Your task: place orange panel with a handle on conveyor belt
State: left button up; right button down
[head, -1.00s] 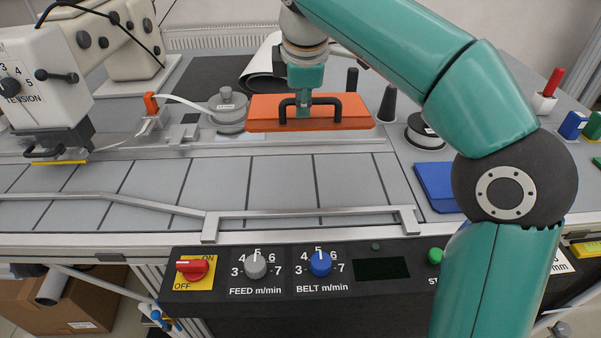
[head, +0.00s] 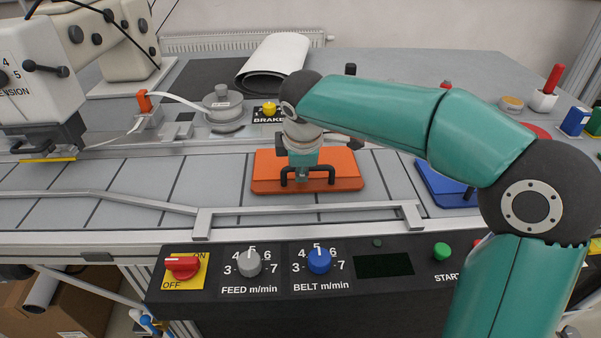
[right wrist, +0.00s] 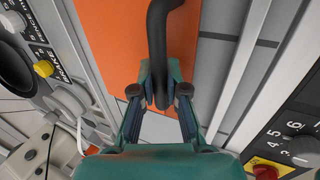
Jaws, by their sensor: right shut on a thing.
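The orange panel (head: 345,167) with a black handle (head: 287,174) is over the right part of the grey segmented conveyor belt (head: 225,180), between the back rail and the front metal guide. It looks flat and level; I cannot tell whether it touches the belt. My right gripper (head: 303,176) is above the panel and shut on its handle. In the right wrist view the fingers (right wrist: 160,95) close around the black handle (right wrist: 163,40), with the orange panel (right wrist: 110,40) beyond. My left gripper is not in view.
A front guide rail (head: 310,212) borders the belt. A blue panel (head: 440,185) with a handle lies to the right, partly behind my arm. The sewing machine (head: 40,80) stands at left. A yellow brake button (head: 269,108) and a roll (head: 275,62) are behind the belt.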

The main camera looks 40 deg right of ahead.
jog(key=shift+f, duration=0.25)
jog(key=c, duration=1.2)
grip_release()
jog(key=shift+r, duration=0.15)
jog(key=p+v, duration=0.1)
jog(key=v, duration=1)
jog(key=shift+r+p, duration=0.35)
jog(key=shift+s, duration=0.2)
